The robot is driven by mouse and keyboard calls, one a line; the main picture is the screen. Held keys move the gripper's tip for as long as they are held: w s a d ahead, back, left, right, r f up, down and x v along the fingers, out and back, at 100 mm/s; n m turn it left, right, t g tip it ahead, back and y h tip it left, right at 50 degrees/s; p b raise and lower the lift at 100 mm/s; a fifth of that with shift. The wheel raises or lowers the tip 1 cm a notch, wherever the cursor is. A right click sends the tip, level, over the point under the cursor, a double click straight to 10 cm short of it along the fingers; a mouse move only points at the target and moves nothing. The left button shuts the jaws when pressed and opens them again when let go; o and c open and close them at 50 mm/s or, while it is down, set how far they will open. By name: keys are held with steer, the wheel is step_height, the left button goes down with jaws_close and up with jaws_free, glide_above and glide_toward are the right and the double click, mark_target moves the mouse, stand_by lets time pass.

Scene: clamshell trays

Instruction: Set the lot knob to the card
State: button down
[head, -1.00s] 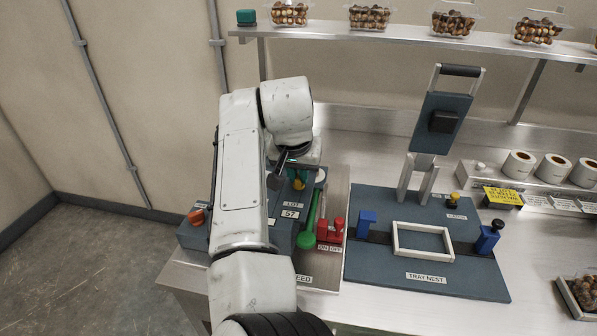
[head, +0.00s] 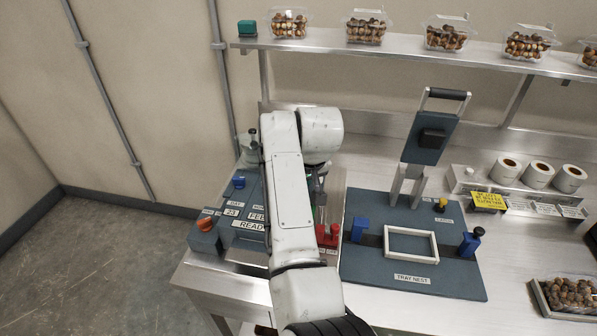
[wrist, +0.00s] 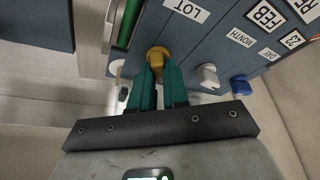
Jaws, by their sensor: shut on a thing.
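In the wrist view my gripper (wrist: 158,82) has its two teal fingers shut on the yellow lot knob (wrist: 157,53), beside the LOT label (wrist: 187,9). A white knob (wrist: 208,75) and a blue knob (wrist: 240,85) stand farther right, by the MONTH and DAY labels. In the head view my arm hides the lot knob and the lot reading. The blue day knob (head: 239,182) shows there, with 23 and FEB readings on the panel (head: 250,205). I cannot tell which of the signs is the card; a yellow sign (head: 489,201) has text too small to read.
A green lever (wrist: 129,22) lies close to the knob. Red switches (head: 328,236) and an orange knob (head: 206,222) flank the panel. The tray nest (head: 412,260) and raised press (head: 430,135) stand right. Clamshells (head: 445,37) line the shelf above.

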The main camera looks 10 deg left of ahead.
steer(key=n+g+y+p, duration=0.1)
steer(key=n, duration=0.3)
steer(key=shift+w+d+r+n+p, duration=0.1)
steer(key=shift+n+p, duration=0.2)
steer(key=n+g+y, duration=0.1)
steer(key=n, duration=0.1)
steer(key=shift+n+b, duration=0.35)
steer(key=shift+n, duration=0.05)
steer(key=shift+n+g, duration=0.3)
steer(key=shift+n, duration=0.3)
steer(key=c, duration=1.1)
jaws_free()
steer(key=shift+b, duration=0.3)
steer(key=b+v, duration=0.1)
steer(key=v, duration=0.9)
steer(key=shift+w+d+r, duration=0.1)
steer(key=shift+r, duration=0.2)
